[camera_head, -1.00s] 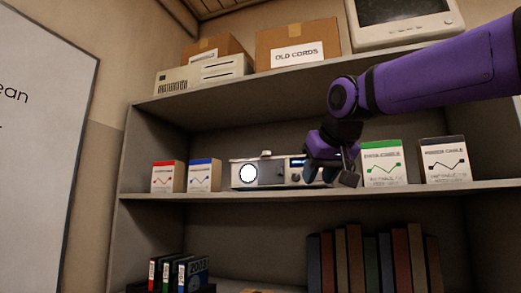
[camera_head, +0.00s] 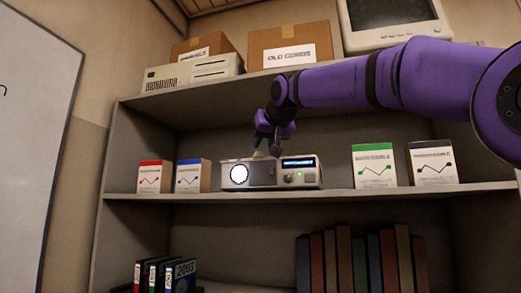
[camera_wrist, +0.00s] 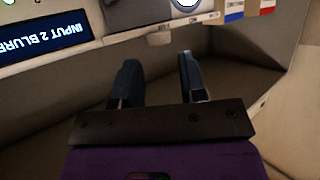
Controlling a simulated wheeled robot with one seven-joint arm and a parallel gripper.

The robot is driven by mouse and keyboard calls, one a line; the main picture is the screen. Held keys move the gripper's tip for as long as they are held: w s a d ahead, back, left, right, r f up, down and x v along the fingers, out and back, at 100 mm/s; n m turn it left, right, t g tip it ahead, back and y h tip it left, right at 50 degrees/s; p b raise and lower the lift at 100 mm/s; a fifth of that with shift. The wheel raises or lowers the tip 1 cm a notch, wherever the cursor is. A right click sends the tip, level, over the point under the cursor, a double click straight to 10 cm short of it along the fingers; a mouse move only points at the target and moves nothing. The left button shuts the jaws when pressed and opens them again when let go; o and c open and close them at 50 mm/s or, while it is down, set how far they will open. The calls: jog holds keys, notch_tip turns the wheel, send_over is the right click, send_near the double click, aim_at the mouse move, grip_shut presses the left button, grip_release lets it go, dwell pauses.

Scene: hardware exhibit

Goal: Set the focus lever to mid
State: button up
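A light-coloured projector (camera_head: 312,178) stands on the middle shelf, with a bright round lens (camera_head: 239,174) at its left and a lit blue display at its right. In the wrist view the display (camera_wrist: 45,38) is upside down and reads "INPUT 2 BLURR…", cut off by the frame edge. A small pale knob, apparently the focus lever (camera_wrist: 158,39), sits at the projector's top edge. My gripper (camera_wrist: 158,62) is open and empty, its two dark fingers apart and pointing towards the knob without touching it. In the head view my gripper (camera_head: 268,146) is just above the projector and partly hides the lever.
Red and blue cable boxes (camera_head: 149,178) (camera_head: 188,178) stand left of the projector; green and black ones (camera_head: 374,167) (camera_head: 433,163) stand right. The upper shelf (camera_head: 200,92) is above my gripper. Books (camera_head: 345,262) stand on the shelf below.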

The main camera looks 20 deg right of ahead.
jog(key=shift+x, duration=1.85)
jog(key=shift+c, duration=0.4)
grip_shut()
